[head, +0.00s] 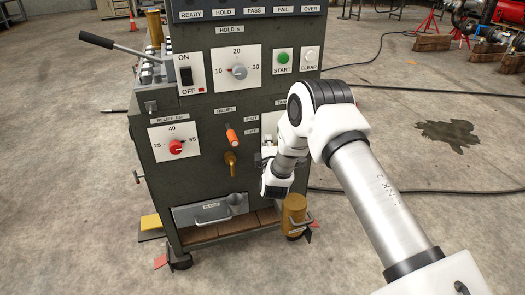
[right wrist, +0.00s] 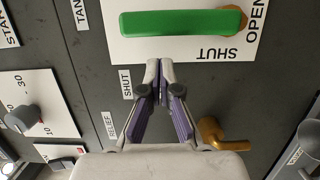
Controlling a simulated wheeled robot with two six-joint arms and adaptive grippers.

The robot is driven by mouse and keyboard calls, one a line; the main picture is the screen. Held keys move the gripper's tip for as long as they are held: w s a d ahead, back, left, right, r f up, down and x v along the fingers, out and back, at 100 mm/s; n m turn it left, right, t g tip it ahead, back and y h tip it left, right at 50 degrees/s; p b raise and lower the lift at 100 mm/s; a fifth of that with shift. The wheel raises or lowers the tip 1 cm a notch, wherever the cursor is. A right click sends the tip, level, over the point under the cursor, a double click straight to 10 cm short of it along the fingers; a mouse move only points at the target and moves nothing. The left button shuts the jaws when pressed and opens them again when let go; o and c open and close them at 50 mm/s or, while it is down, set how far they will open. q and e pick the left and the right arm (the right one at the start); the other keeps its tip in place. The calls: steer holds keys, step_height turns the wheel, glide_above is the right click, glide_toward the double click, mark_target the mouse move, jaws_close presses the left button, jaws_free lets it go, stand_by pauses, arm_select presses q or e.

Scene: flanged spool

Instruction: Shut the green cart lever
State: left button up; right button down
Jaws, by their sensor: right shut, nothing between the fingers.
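The green lever (right wrist: 180,22) shows at the top of the right wrist view, on a white plate (right wrist: 185,50). It lies lengthwise across the picture, with a brass pivot at its right end. OPEN is printed past that end and SHUT, upside down, below the lever. My right gripper (right wrist: 153,65) is shut and empty. Its fingertips are just below the lever's long edge in the picture; I cannot tell whether they touch it. In the head view my right arm hides the lever and most of the gripper. My left gripper is not in view.
The grey cart (head: 200,115) carries switches, dials and a brass lever (head: 232,163), which is close to the right gripper in the wrist view (right wrist: 222,136). An orange-handled lever (head: 232,136) is above it. A brass cylinder (head: 293,212) stands at the cart's lower right. Cables cross the floor.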

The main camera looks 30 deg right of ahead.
steer(key=shift+s+d, duration=0.25)
steer(key=shift+d, duration=0.65)
